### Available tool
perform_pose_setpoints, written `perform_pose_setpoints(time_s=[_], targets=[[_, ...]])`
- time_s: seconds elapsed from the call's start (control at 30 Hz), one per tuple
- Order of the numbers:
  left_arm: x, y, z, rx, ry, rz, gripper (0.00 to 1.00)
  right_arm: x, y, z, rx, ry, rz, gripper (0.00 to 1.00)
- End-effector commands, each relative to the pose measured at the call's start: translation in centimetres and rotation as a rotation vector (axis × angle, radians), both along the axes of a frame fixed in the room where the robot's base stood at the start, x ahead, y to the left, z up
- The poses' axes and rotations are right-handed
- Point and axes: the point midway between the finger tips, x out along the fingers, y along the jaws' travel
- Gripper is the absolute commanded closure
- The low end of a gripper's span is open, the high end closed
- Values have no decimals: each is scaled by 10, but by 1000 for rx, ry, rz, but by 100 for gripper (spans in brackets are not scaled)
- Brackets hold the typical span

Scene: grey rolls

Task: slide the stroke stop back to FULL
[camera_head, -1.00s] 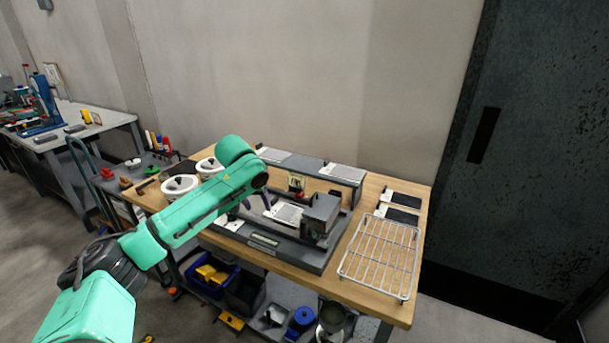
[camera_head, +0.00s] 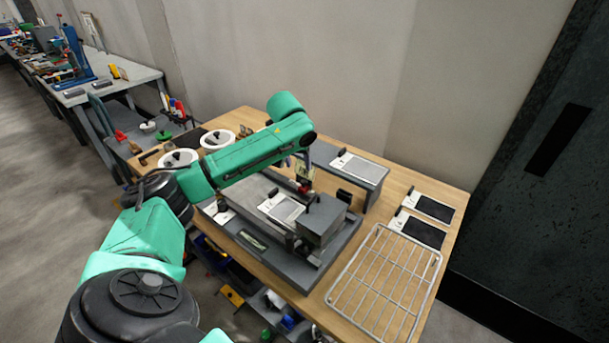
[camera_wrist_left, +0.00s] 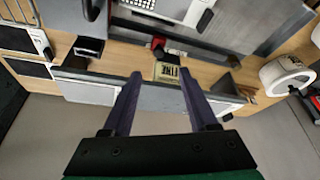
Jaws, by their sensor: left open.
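The press (camera_head: 322,222) is a grey machine with a long flat base on the wooden bench. At its back stands a small pale label plate with a red part (camera_head: 303,187) by it. In the left wrist view the plate (camera_wrist_left: 167,74) reads FINE, and the red part (camera_wrist_left: 170,52) sits beyond it with a dark knob beside it. I cannot tell which piece is the stroke stop. My left gripper (camera_wrist_left: 160,72) is open and empty, its two fingers either side of the plate in that view; contact cannot be told. My right gripper is out of view.
A wire rack (camera_head: 385,283) lies at the bench's front right, with dark-and-white cards (camera_head: 416,229) behind it. A raised grey shelf (camera_head: 375,180) stands behind the press. White round dishes (camera_head: 217,139) sit at the left. A wall closes off the back.

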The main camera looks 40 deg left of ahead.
Motion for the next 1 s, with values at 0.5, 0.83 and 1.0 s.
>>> perform_pose_setpoints(time_s=[0.5,0.83,1.0], targets=[[35,15,-92,2,1,-1,41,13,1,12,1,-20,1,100],[35,15,-92,1,0,-2,87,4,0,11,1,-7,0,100],[35,15,-92,0,0,-1,100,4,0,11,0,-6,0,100]])
